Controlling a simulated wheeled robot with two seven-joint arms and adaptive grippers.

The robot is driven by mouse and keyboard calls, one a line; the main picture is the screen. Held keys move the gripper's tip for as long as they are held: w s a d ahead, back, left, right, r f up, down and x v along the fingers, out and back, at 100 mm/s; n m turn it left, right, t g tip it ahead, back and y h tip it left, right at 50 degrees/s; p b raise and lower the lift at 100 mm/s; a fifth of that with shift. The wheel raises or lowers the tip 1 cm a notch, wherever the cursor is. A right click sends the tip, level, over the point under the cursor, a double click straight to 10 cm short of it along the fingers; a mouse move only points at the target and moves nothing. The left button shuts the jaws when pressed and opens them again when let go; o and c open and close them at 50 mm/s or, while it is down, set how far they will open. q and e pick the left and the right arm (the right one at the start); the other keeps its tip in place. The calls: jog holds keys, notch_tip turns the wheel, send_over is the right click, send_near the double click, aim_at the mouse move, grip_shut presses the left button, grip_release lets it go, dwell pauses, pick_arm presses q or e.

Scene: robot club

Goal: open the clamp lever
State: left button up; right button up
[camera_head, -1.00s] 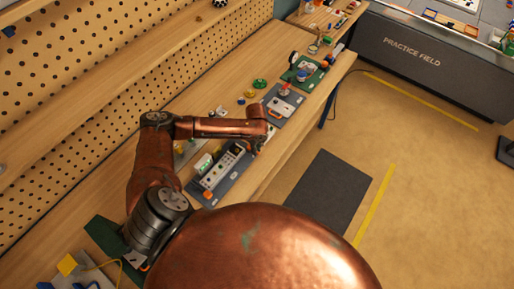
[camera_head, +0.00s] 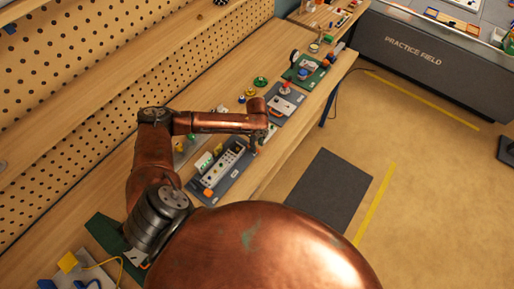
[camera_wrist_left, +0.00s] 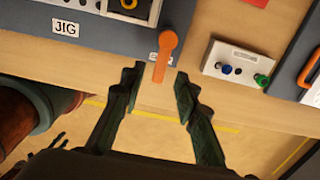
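The orange clamp lever (camera_wrist_left: 165,57) shows in the left wrist view at the right edge of the grey board marked JIG (camera_wrist_left: 112,35). It has a round end on the board and its arm reaches toward the board's front side. My left gripper (camera_wrist_left: 158,93) is open, with one dark finger on each side of the lever's lower end; I see no contact. In the head view my left gripper (camera_head: 254,148) points down at the far end of the JIG board (camera_head: 232,176), and my arm hides the lever there. My right gripper is not in view.
A white button box (camera_wrist_left: 238,64) stands right of the lever. Beyond it is another grey board with an orange handle (camera_wrist_left: 310,68). The wooden bench (camera_head: 292,143) has its front edge close by. A pegboard wall (camera_head: 90,60) rises behind the bench.

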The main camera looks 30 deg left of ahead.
pick_arm(q)
notch_tip(320, 180, up, 10)
dwell(0.3)
jog(key=shift+d+f, duration=0.1)
dwell(0.4)
